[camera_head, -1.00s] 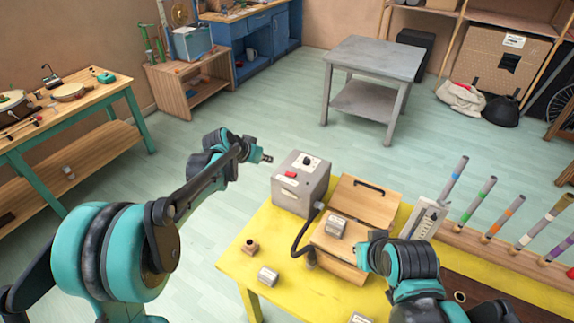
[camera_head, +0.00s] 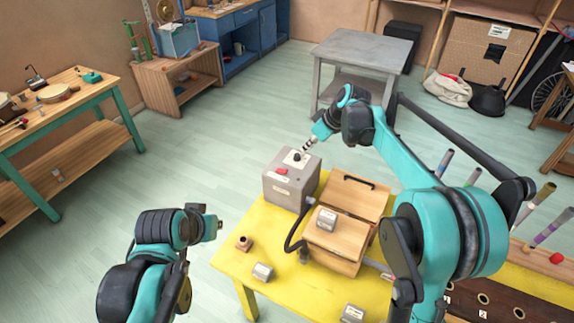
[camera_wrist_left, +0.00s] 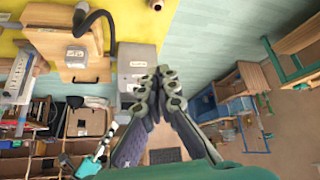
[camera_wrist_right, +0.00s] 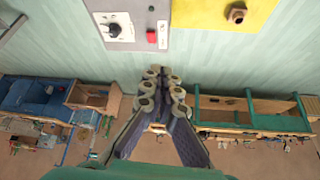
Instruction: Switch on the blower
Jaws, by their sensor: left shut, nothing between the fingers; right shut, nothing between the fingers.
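The blower is a grey box (camera_head: 290,187) on the back left corner of the yellow table. My right gripper (camera_head: 306,148) is shut and empty, close above the box's back edge by the knob. In the right wrist view, its fingertips (camera_wrist_right: 160,72) are just off the box, apart from the red switch (camera_wrist_right: 152,37) and the knob (camera_wrist_right: 113,29). My left gripper (camera_head: 215,228) is shut and empty, left of the table; its tips (camera_wrist_left: 160,75) show in its wrist view.
A black hose (camera_head: 294,236) curves from the blower to a wooden box (camera_head: 340,232). Metal blocks (camera_head: 262,272) and a small brown fitting (camera_head: 243,243) sit on the yellow table (camera_head: 285,297). Coloured tubes stand at the right. Floor left of the table is clear.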

